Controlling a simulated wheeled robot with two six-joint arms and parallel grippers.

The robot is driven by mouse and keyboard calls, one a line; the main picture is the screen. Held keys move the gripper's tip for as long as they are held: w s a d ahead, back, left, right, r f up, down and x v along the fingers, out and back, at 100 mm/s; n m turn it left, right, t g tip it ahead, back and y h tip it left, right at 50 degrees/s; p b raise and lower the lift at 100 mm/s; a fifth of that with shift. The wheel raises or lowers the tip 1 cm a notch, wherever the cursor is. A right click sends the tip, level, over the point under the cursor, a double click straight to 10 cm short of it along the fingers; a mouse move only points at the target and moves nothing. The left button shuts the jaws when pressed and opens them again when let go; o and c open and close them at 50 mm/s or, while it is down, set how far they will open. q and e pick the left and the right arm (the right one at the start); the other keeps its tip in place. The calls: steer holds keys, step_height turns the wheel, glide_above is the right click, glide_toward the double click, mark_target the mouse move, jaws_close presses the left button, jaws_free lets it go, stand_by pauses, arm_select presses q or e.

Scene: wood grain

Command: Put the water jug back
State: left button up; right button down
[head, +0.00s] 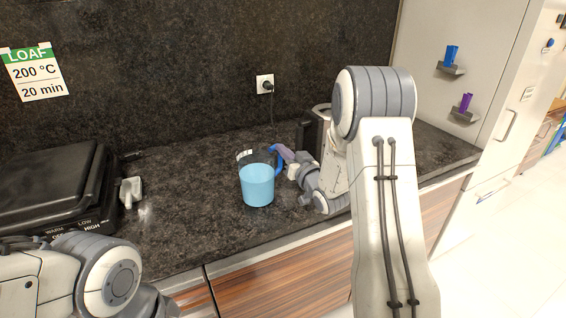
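The water jug (257,186) is a clear vessel with light blue water in it and a blue handle on its right side. It looks upright, at the middle of the dark counter; I cannot tell whether its base touches the counter. My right gripper (284,163) is at the jug's handle, coming from the right. Its fingers are small and partly hidden by the handle, so I cannot tell whether they are closed on it. My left arm shows at the bottom left, but its gripper is not in view.
A black appliance (48,192) with heat markings stands at the left of the counter (180,235). A dark and steel kettle-like appliance (312,135) stands behind my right arm. A wall socket (265,84) holds a plug and cord.

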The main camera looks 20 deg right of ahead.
step_height(320, 180, down, 4)
steer(key=shift+f, duration=0.1)
steer(key=shift+f, duration=0.1)
stand_by(0.3)
steer(key=shift+f, duration=0.3)
steer(key=shift+f+b, duration=0.25)
steer(key=shift+b, duration=0.3)
steer(key=c, duration=0.8)
jaws_free()
steer(key=shift+o, duration=0.2)
steer(key=shift+r, duration=0.1)
